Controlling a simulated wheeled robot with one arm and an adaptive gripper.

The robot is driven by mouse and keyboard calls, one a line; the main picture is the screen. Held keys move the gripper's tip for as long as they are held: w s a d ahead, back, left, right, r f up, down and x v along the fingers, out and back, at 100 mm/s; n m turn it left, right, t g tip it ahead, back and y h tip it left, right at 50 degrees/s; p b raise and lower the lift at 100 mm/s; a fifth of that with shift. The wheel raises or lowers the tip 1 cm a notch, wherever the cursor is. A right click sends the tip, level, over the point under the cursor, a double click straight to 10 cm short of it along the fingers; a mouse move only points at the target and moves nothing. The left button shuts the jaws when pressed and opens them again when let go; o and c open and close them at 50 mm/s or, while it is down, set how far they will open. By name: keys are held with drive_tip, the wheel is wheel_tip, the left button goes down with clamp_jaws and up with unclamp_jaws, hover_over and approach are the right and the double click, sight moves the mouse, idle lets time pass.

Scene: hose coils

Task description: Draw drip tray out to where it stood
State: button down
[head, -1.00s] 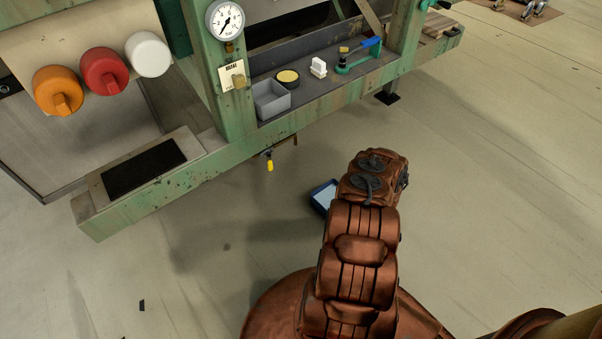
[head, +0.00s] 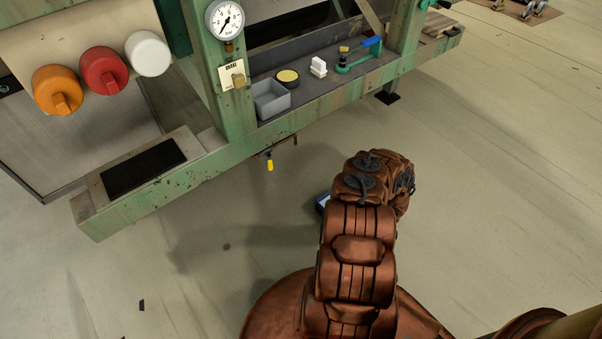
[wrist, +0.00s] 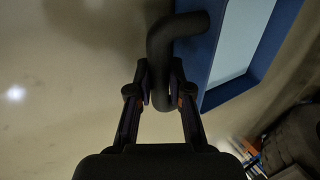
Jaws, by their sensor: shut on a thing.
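The drip tray is blue with a pale inside. In the head view only a small corner of the tray (head: 322,203) shows at the left of my arm; the rest is hidden behind the arm. In the wrist view the blue tray rim (wrist: 214,92) and its pale floor fill the upper right. A dark curved handle (wrist: 160,45) is at the tray's near side. My gripper (wrist: 160,88) has its two fingers closed on the handle, one on each side. In the head view the fingers are hidden behind my arm.
A green machine frame (head: 165,195) runs across the upper left, with a small yellow-handled valve (head: 269,163) hanging under its edge. A grey bin (head: 271,101) sits on its shelf. The pale floor (head: 480,190) at the right is clear.

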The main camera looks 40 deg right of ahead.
drive_tip(key=shift+s, duration=0.1)
drive_tip(key=shift+s+a+b, duration=0.15)
drive_tip(key=shift+s+b, duration=0.45)
drive_tip(key=shift+s, duration=2.7)
drive_tip(key=shift+r, duration=0.1)
drive_tip(key=c, duration=1)
unclamp_jaws()
drive_tip(key=shift+r, duration=0.1)
drive_tip(key=p+v, duration=0.4)
drive_tip(key=v, duration=0.3)
drive_tip(key=shift+s+r+p, duration=0.2)
drive_tip(key=shift+r+p, duration=0.15)
drive_tip(key=shift+r, duration=0.1)
